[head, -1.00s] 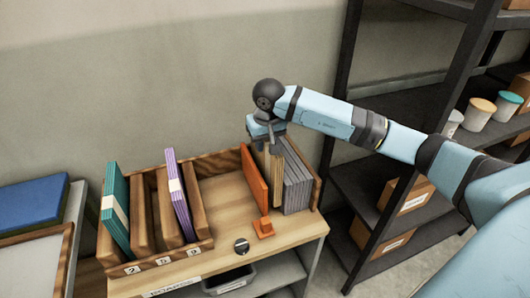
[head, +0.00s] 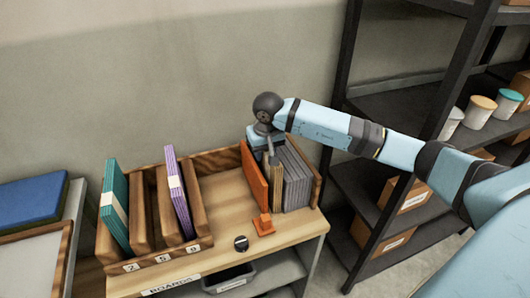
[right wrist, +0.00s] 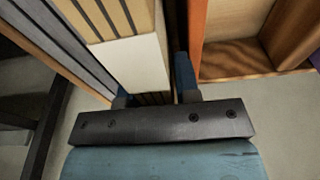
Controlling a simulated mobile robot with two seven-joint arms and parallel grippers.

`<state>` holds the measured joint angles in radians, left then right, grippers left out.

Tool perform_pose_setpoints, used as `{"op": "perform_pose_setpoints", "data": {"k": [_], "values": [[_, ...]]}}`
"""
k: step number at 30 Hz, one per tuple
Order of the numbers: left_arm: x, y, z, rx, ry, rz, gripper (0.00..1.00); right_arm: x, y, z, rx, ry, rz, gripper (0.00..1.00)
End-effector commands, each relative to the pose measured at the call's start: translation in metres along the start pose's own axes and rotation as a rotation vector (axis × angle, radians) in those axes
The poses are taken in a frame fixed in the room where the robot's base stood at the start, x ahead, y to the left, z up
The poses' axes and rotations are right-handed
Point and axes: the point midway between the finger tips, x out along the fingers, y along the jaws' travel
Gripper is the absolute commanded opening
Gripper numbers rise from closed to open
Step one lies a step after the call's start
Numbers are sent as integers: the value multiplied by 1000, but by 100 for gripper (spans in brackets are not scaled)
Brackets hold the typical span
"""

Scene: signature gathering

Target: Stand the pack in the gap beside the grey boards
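The tan striped pack (head: 277,181) with a white band stands upright between an orange board (head: 254,175) and the grey boards (head: 297,182). My right gripper (head: 268,150) is above it. In the right wrist view the pack (right wrist: 139,62) runs between the two fingers of my right gripper (right wrist: 155,92), which is shut on it. The grey boards (right wrist: 42,45) lie close along its left side in that view, and the orange board (right wrist: 196,35) is on the right with a gap between. The pack's bottom end is hidden. My left gripper is out of view.
A wooden rack holds a teal pack (head: 115,211) and a purple pack (head: 180,195) at the left. An orange stand (head: 264,225) and a dark round object (head: 241,243) are on the table (head: 215,226) in front. A dark shelf (head: 365,185) stands at the right.

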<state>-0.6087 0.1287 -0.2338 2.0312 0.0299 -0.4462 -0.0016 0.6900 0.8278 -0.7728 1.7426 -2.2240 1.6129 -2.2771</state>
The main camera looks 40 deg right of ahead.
Motion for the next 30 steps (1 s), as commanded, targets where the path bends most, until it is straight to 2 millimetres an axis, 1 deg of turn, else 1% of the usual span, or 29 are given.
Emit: {"op": "perform_pose_setpoints", "data": {"k": [1, 2, 15, 19, 22, 23, 30], "values": [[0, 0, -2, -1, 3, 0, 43, 5, 1, 4, -1, -12, 7, 46], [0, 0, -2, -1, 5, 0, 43, 6, 1, 4, -1, -13, 7, 51], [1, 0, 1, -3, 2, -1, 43, 9, 4, 6, 2, -20, 15, 51], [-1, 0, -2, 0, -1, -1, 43, 4, 4, 5, 2, -21, 16, 51], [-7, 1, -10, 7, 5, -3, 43, -8, 4, 3, 3, -20, 14, 51], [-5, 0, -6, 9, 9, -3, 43, -10, 4, 2, 2, -16, 14, 51], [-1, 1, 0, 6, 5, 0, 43, -68, 2, 0, 0, -7, 9, 51]]}}
